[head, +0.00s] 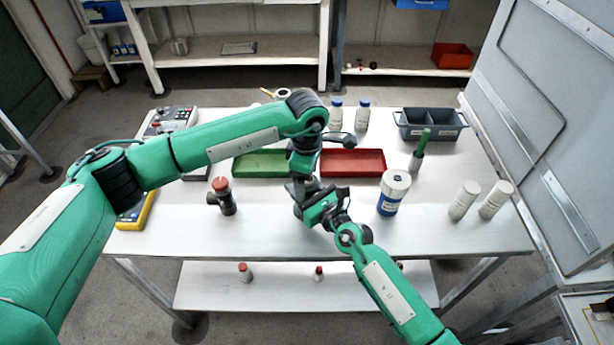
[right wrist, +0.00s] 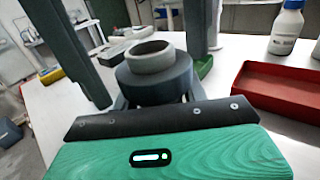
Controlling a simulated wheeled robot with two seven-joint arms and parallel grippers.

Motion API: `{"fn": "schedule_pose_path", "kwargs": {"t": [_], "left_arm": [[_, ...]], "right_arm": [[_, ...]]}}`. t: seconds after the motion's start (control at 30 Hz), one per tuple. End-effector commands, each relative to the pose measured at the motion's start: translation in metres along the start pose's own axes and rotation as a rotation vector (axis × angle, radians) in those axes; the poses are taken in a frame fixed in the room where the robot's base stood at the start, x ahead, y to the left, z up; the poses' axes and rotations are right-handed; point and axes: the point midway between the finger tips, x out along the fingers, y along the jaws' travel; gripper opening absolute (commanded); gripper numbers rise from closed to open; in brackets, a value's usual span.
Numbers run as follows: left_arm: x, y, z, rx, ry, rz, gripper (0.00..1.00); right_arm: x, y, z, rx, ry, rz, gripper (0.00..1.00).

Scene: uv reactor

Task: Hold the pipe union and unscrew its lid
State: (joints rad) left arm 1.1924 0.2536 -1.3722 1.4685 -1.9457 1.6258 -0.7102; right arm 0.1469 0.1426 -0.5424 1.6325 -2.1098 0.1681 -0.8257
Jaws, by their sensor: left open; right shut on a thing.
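The pipe union (right wrist: 155,82) is a dark round fitting with a pale grey ring on top. In the right wrist view it stands just beyond the black edge of my right gripper, which is shut on it. In the head view my right gripper (head: 315,207) holds it above the table's middle, and the arms mostly hide it. My left gripper (head: 300,192) comes down from above and is open. Its dark fingers show to the left and right of the union in the right wrist view. Whether they touch it I cannot tell.
On the table (head: 270,237) stand a dark fitting with a red cap (head: 222,198), a green tray (head: 258,164), a red tray (head: 353,163), a white-and-blue jar (head: 393,193) and a grey bin (head: 430,124). White cylinders (head: 464,200) stand at right. The front middle is clear.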

Motion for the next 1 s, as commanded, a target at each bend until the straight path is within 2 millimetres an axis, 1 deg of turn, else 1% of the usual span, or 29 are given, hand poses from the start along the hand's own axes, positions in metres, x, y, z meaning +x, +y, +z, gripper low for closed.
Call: {"fn": "schedule_pose_path", "kwargs": {"t": [0.3,0.33,0.47,0.57,0.8,0.9,1.0], "left_arm": [[-0.039,0.000,0.000,0.001,-0.001,0.002,0.77],[-0.041,0.000,0.000,0.001,-0.001,0.002,0.73],[-0.046,0.000,0.000,0.030,0.000,0.001,0.73],[-0.052,0.000,0.000,0.111,0.000,0.001,0.73],[-0.070,-0.001,-0.001,0.368,0.000,-0.001,0.73],[-0.075,-0.001,-0.001,0.438,0.000,0.000,0.73],[-0.074,-0.001,-0.001,0.473,-0.001,-0.001,0.73]], "right_arm": [[0.000,-0.001,0.000,-0.001,0.000,-0.001,0.00],[0.000,-0.001,0.000,-0.001,0.000,-0.001,0.00],[0.000,-0.001,0.000,-0.001,0.000,-0.001,0.00],[0.000,-0.001,0.000,-0.001,0.000,-0.001,0.00],[0.000,-0.001,0.000,-0.001,0.000,-0.001,0.00],[0.000,-0.001,0.000,-0.001,0.000,-0.001,0.00],[0.000,-0.001,0.000,-0.001,0.000,-0.001,0.00]]}}
